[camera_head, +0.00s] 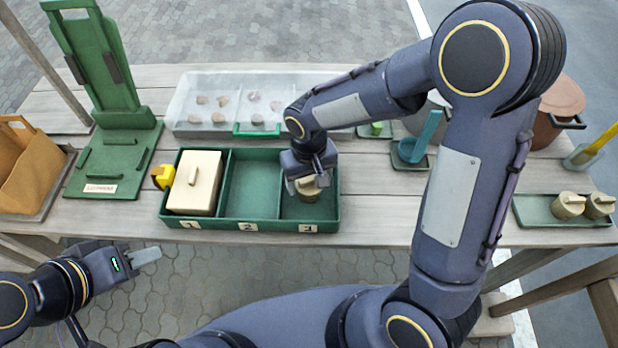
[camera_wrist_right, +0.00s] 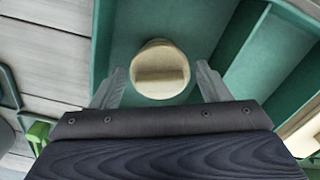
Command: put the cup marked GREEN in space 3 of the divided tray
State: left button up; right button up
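The divided tray (camera_head: 250,226) is green, with compartments numbered 1, 2 and 3. A beige cup (camera_head: 308,192) with a bar across its top is in compartment 3, at the right end; no mark on it is readable. My right gripper (camera_head: 308,180) is above that compartment. In the right wrist view the cup (camera_wrist_right: 160,72) shows between the spread fingers of my right gripper (camera_wrist_right: 161,84), with a small gap at each side. My left gripper (camera_head: 147,255) is empty, in front of the table at the left; its finger gap cannot be made out.
Two similar cups (camera_head: 568,205) (camera_head: 600,205) stand on a small green tray at right. A clear tray of shards (camera_head: 190,123) and a green stand (camera_head: 110,160) lie behind and left.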

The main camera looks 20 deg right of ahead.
jog(key=shift+o, duration=0.6)
jog(key=shift+r, duration=0.1)
jog(key=shift+r, duration=0.3)
notch_tip(320, 180, up, 12)
jog(key=p, duration=0.1)
jog(key=s+d+r+m+t+y, duration=0.1)
jog(key=s+d, duration=0.3)
jog(key=s, duration=0.4)
jog(key=s+d+r+m+t+y, duration=0.1)
jog(key=s+d+t, duration=0.3)
jog(key=s, duration=0.4)
jog(key=shift+s+d+r+m+t+y, duration=0.2)
jog(key=shift+d+r+m+t+y, duration=0.15)
jog(key=shift+d+y, duration=0.45)
jog(key=shift+a, duration=0.1)
